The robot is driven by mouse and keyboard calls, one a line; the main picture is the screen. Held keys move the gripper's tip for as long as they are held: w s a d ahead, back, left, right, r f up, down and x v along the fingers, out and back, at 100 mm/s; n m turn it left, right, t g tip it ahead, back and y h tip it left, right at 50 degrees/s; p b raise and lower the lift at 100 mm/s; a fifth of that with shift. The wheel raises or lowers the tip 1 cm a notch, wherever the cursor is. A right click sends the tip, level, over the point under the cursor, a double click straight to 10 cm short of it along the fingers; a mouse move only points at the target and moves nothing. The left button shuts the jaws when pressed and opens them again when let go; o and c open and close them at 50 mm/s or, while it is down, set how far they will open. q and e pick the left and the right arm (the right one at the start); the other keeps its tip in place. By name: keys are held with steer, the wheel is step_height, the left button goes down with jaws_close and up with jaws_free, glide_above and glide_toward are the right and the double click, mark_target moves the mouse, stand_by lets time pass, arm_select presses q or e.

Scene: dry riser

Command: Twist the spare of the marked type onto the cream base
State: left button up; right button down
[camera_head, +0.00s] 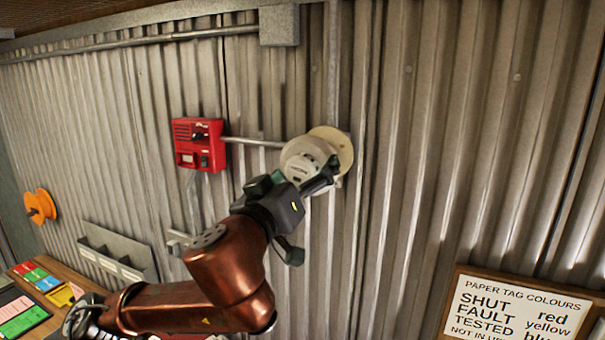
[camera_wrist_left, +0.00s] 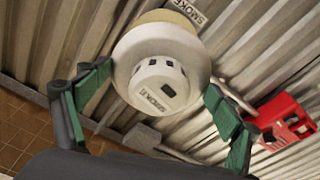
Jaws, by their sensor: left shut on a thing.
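A white round smoke detector (camera_head: 302,156) is held in my left gripper (camera_head: 298,180) in front of the cream base (camera_head: 343,146) on the corrugated wall. In the left wrist view the detector (camera_wrist_left: 150,50) faces me, with printed lettering on its slotted centre. The green finger pads of my left gripper (camera_wrist_left: 158,82) lie on either side of it. The cream base (camera_wrist_left: 165,17) shows as a rim behind the detector, which hides most of it. The two overlap closely, but I cannot tell whether the detector is seated. My right gripper is not in view.
A red call box (camera_head: 199,145) sits on the wall to the left, with a conduit running towards the base. Lower left are a grey wall bin (camera_head: 118,250), an orange reel (camera_head: 40,205) and a wooden bench with coloured cards. A tag-colour sign (camera_head: 518,308) is lower right.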

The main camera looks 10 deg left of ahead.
mark_target(301, 181)
arm_select(q)
steer(key=shift+w+d, duration=0.2)
steer(key=shift+w, duration=0.75)
steer(key=shift+w+d, duration=0.15)
steer(key=shift+w, duration=0.85)
steer(key=shift+w+d, duration=0.2)
steer(key=shift+w, duration=0.75)
steer(key=shift+b, duration=0.45)
steer(key=shift+w+d, duration=0.15)
steer(key=shift+w, duration=0.5)
steer(key=shift+w+d, duration=0.15)
steer(key=shift+w, duration=0.5)
steer(key=o, duration=1.1)
steer(key=shift+o, duration=0.4)
steer(key=s, duration=0.4)
steer(key=s+a+f, duration=0.1)
steer(key=s, duration=0.6)
steer(key=shift+s+a+f, duration=0.2)
steer(key=shift+s+a, duration=0.15)
steer(key=shift+a, duration=0.05)
